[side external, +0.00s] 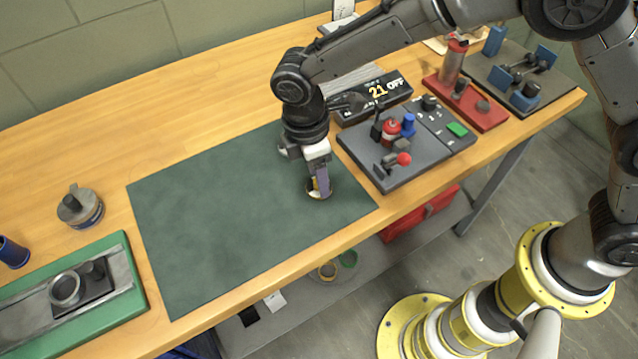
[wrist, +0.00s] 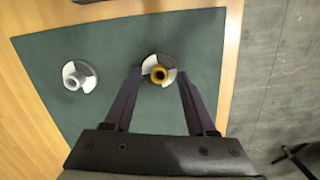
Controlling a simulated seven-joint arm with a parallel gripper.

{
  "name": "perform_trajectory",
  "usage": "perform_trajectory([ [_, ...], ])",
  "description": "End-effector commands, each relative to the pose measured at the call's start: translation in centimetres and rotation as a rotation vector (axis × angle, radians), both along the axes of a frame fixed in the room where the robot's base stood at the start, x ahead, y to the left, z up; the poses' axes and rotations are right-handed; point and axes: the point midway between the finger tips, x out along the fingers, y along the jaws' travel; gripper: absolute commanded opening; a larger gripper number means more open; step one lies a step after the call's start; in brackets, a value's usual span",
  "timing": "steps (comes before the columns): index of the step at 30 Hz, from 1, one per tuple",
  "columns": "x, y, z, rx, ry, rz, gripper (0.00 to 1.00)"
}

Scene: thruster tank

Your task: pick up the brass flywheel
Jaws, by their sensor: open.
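The brass flywheel (wrist: 158,74) is a small disc with pale and dark sectors and a brass hub, lying on the dark green mat (wrist: 113,36). In the side view the flywheel (side external: 317,195) is partly hidden by my gripper (side external: 321,188), which is low over it near the mat's front right. In the wrist view my gripper (wrist: 159,72) is open, with a fingertip on each side of the hub. I cannot tell whether the fingers touch it. A similar disc with a silver-grey hub (wrist: 74,82) lies to its left in the wrist view.
A grey control panel (side external: 364,160) with knobs and a red-balled lever stands just right of my gripper. A black display box (side external: 374,103) is behind. The left of the mat is clear; a green-based fixture (side external: 137,285) sits beyond it.

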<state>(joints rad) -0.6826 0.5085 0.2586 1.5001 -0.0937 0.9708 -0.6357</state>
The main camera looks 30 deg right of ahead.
Motion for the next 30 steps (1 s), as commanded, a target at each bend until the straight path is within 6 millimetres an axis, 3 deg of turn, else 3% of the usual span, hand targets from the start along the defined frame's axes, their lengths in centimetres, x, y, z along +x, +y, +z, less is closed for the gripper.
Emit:
perform_trajectory([
  [10,0.0,-0.08,-0.74,0.001,-0.001,-0.001,0.55],
  [19,-0.01,-0.08,-0.72,0.001,0.0,-0.001,0.01],
  [30,0.01,-0.06,-0.67,0.002,-0.001,-0.001,0.0],
])
